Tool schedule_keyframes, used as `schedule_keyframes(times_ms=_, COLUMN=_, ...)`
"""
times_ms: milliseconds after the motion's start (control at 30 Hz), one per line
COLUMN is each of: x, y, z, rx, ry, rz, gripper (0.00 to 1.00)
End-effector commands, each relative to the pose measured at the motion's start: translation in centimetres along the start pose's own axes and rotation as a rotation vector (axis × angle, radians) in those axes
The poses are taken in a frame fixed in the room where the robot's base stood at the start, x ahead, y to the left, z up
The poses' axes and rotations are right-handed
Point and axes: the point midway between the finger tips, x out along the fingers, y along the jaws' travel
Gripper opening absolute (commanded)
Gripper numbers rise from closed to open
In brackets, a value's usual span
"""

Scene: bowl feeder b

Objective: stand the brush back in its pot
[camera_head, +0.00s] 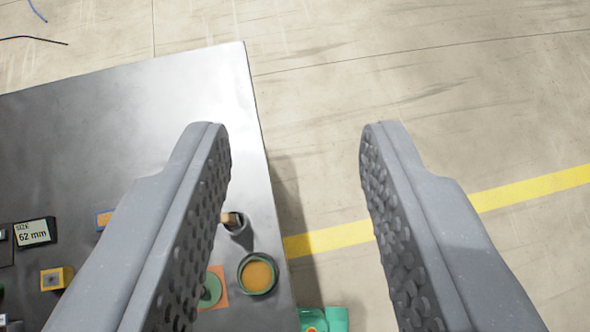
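My gripper (290,135) is open and empty, its two grey padded fingers wide apart. It is above the table's right edge, and bare floor shows between the fingertips. A small dark grey pot-like thing (242,236) stands on the table near that edge, just right of my left finger. A tan piece (226,218) with a dark and pale end shows at its top, partly hidden by the left finger. It may be the brush; I cannot tell whether it is in the pot or beside it.
A round dish (244,285) with amber content stands on the grey table (180,85), near a green disc (211,290) on an orange patch. A "62 mm" sign (34,233) and a yellow block (52,279) are at left. A teal thing (336,319) is at bottom. The table's far part is clear.

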Motion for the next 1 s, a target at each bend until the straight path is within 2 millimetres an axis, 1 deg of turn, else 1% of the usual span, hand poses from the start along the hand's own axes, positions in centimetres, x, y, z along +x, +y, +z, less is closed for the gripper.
schedule_keyframes(times_ms=33, x=-2.5, y=0.8, z=-1.1, rx=0.009, ry=0.061, rz=0.01, gripper=0.36)
schedule_keyframes(times_ms=67, x=-3.8, y=1.2, z=-1.7, rx=0.014, ry=0.095, rz=0.015, gripper=0.36)
schedule_keyframes(times_ms=100, x=-5.7, y=1.7, z=-2.5, rx=0.019, ry=0.144, rz=0.021, gripper=0.36)
schedule_keyframes(times_ms=167, x=-8.2, y=2.4, z=-3.6, rx=0.027, ry=0.21, rz=0.03, gripper=0.36)
schedule_keyframes(times_ms=200, x=-9.8, y=2.9, z=-4.1, rx=0.031, ry=0.25, rz=0.036, gripper=0.36)
schedule_keyframes(times_ms=300, x=-13.1, y=3.6, z=-5.2, rx=0.037, ry=0.332, rz=0.048, gripper=0.36)
schedule_keyframes(times_ms=400, x=-15.3, y=4.1, z=-5.7, rx=0.04, ry=0.384, rz=0.057, gripper=0.36)
schedule_keyframes(times_ms=500, x=-16.2, y=4.3, z=-5.9, rx=0.042, ry=0.406, rz=0.061, gripper=0.36)
schedule_keyframes(times_ms=600, x=-16.4, y=4.3, z=-6.0, rx=0.042, ry=0.411, rz=0.062, gripper=0.36)
schedule_keyframes(times_ms=833, x=-16.2, y=4.3, z=-5.8, rx=0.042, ry=0.41, rz=0.061, gripper=0.36)
schedule_keyframes(times_ms=1000, x=-15.4, y=4.2, z=-4.7, rx=0.042, ry=0.41, rz=0.061, gripper=0.36)
